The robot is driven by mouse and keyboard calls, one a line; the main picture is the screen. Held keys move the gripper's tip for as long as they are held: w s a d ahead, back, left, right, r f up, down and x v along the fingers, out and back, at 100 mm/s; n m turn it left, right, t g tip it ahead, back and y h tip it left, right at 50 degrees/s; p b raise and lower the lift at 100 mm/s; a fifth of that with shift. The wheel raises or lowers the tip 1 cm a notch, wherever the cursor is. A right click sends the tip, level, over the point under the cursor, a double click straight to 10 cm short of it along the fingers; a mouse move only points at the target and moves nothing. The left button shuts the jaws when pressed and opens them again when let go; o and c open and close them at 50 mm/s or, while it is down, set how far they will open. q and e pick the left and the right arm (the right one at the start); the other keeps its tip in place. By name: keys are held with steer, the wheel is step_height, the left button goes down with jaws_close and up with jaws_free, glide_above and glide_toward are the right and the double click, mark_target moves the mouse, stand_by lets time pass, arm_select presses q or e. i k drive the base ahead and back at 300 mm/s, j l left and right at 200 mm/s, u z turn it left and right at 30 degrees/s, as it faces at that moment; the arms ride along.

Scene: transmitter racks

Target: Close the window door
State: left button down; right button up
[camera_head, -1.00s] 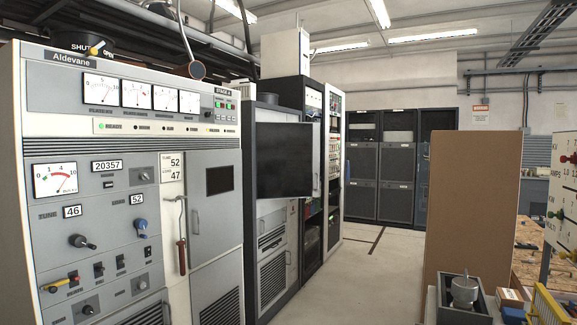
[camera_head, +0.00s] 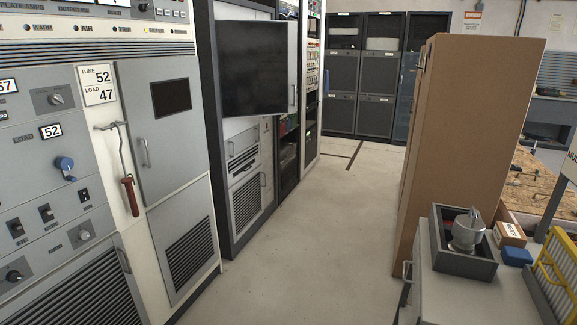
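The window door (camera_head: 254,67) is a dark glass panel in a grey frame. It stands swung open from the second cabinet on the left, out over the aisle. A pale vertical handle (camera_head: 292,95) is on its right edge. The cabinet (camera_head: 214,130) it belongs to has grey drawers and vents below the door. The door covers part of the cabinet front and the rack behind. Neither of my grippers shows in this view.
A grey transmitter cabinet (camera_head: 181,160) with a red-handled hook (camera_head: 129,196) stands at the near left. The aisle floor (camera_head: 310,225) is clear. A tall brown cabinet (camera_head: 462,140) and a grey bench (camera_head: 470,290) with a metal part in a tray (camera_head: 465,265) bound the right side.

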mark_target(257, 59)
steer(key=i, duration=1.4)
steer(key=i+j, duration=0.15)
steer(key=i, duration=1.2)
